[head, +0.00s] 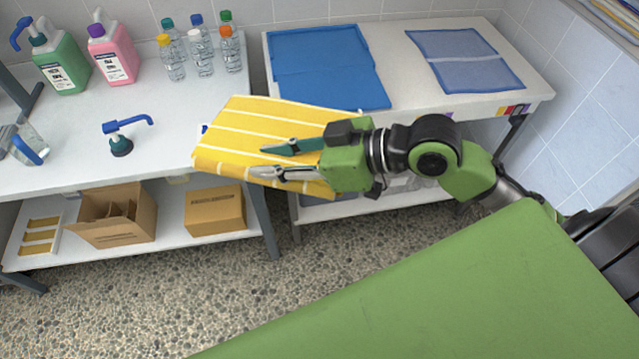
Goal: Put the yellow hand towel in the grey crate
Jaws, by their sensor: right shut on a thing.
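The yellow hand towel (235,124) with white stripes is held in the air in front of the gap between two white tables. My right gripper (260,161) reaches in from the right and is shut on the yellow towel. The towel spreads out past the fingers, which lie across its lower right part. My left gripper is out of view. I cannot make out a grey crate in this view.
A blue towel (325,65) and a blue-grey towel (465,58) lie flat on the right table (400,50). The left table (75,160) bears a green jug (62,65), a pink jug (113,55), several bottles (200,50) and a blue pump (120,146). Cardboard boxes (215,210) stand on its shelf.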

